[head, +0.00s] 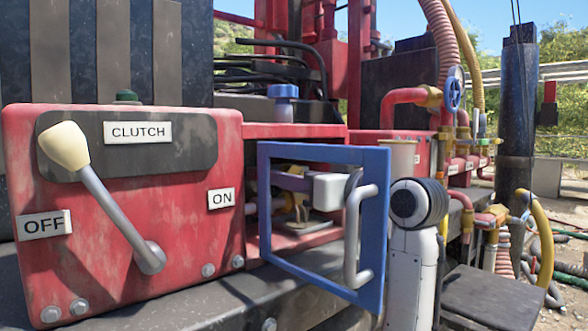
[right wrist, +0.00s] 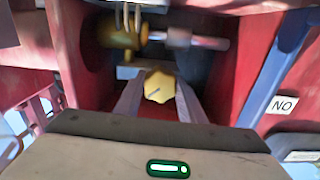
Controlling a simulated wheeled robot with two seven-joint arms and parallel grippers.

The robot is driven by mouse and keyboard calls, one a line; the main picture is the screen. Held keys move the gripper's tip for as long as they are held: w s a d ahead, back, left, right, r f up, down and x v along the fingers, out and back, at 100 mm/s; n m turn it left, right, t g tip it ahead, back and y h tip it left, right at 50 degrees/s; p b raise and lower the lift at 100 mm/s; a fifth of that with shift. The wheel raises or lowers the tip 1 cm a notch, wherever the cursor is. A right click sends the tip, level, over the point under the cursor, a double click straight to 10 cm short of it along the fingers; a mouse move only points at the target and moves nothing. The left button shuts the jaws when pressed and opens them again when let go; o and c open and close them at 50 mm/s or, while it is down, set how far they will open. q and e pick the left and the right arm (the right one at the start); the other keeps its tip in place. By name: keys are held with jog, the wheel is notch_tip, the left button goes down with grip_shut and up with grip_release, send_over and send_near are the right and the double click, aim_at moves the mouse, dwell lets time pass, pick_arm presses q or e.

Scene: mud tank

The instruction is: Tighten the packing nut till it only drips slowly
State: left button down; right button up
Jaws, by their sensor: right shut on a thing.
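My right gripper (head: 283,182) reaches from the right through the open blue frame into the red recess. In the right wrist view its two grey fingers (right wrist: 158,92) are shut on the yellow lobed packing nut (right wrist: 157,83), one finger on each side. A dark slot shows on the nut's face. In the head view the nut cannot be told apart clearly. Beyond it, the wrist view shows a brass fitting (right wrist: 120,34) and a grey shaft (right wrist: 195,40). Pale streaks touch the fitting; I cannot tell whether they are water. My left gripper is not in view.
The blue door frame (head: 320,148) with its grey handle (head: 352,235) stands around my right gripper's way in. Left is the red panel (head: 190,195) with the clutch lever (head: 105,205). A blue valve cap (head: 283,92) sits above. Pipes and hoses crowd the right.

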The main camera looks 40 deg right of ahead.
jog(key=shift+m+p, duration=0.75)
jog(key=shift+m, duration=0.55)
jog(key=shift+f+p, duration=0.1)
jog(key=shift+p, duration=0.25)
jog(key=o, duration=1)
jog(key=shift+o, duration=0.2)
jog(key=s, duration=1)
jog(key=shift+s+d, duration=0.15)
jog(key=shift+d, duration=0.25)
